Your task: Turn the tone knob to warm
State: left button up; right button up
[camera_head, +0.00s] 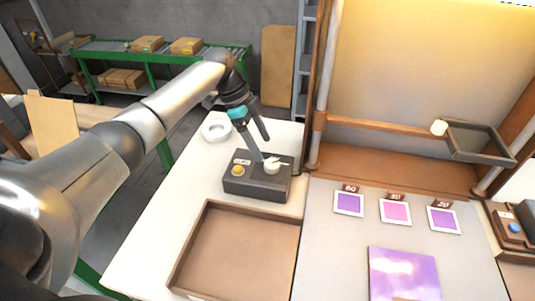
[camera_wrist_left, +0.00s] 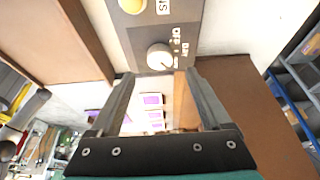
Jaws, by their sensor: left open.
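A dark control box (camera_head: 257,186) stands on the white table and carries a white knob (camera_head: 271,167) on its top right. The knob also shows in the left wrist view (camera_wrist_left: 160,56), beside small white labels; two seem to read OFF and DAY. A pale pointer seems to extend right from the knob in the head view, but which label it meets I cannot tell. My left gripper (camera_head: 262,146) is open, close above the knob. In the left wrist view its fingers (camera_wrist_left: 157,74) are spread with the knob just beyond their tips, not between them. My right gripper is not in view.
A yellow button (camera_head: 238,171) sits left of the knob. A white ring (camera_head: 216,129) lies behind the box. An empty brown tray (camera_head: 240,245) is in front. Purple and pink swatches (camera_head: 396,211) lie right on a grey surface. A dark-framed panel (camera_head: 479,141) stands at the right.

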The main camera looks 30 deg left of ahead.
pick_arm(q)
jog(key=w+v, duration=0.1)
jog(key=v, duration=0.7)
jog(key=shift+s+r, duration=0.35)
jog(key=shift+s, duration=0.2)
jog(key=shift+a+p, duration=0.1)
jog(key=shift+p, duration=0.2)
